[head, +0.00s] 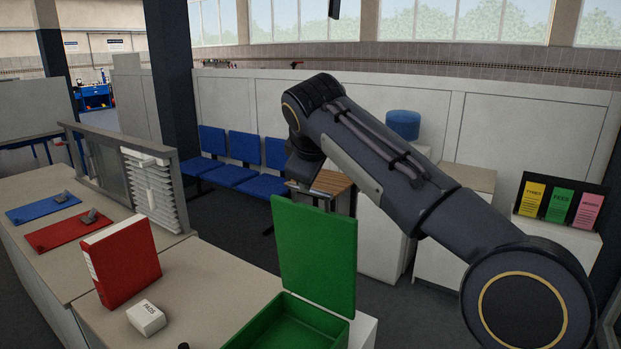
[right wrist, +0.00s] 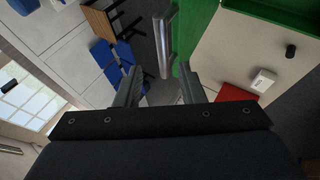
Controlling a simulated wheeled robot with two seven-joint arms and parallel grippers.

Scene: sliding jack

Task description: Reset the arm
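My right arm (head: 385,165) comes in from the right in the head view and reaches up and across the middle, raised above floor and counter level. Its dark wrist end (head: 303,162) hangs down beside the green lid; the fingers are not clear there. In the right wrist view my right gripper (right wrist: 160,78) is open, with its two fingers apart. A silver bar (right wrist: 164,45) shows between and beyond the fingertips; I cannot tell whether it touches them. My left arm and gripper are not in view.
A green box (head: 300,325) with its lid (head: 315,255) standing open is by the counter (head: 200,290). A red binder (head: 122,262) and a white block (head: 146,318) stand on it. Blue chairs (head: 243,147), a wooden-topped table (head: 331,183) and a brochure stand (head: 560,203) are behind.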

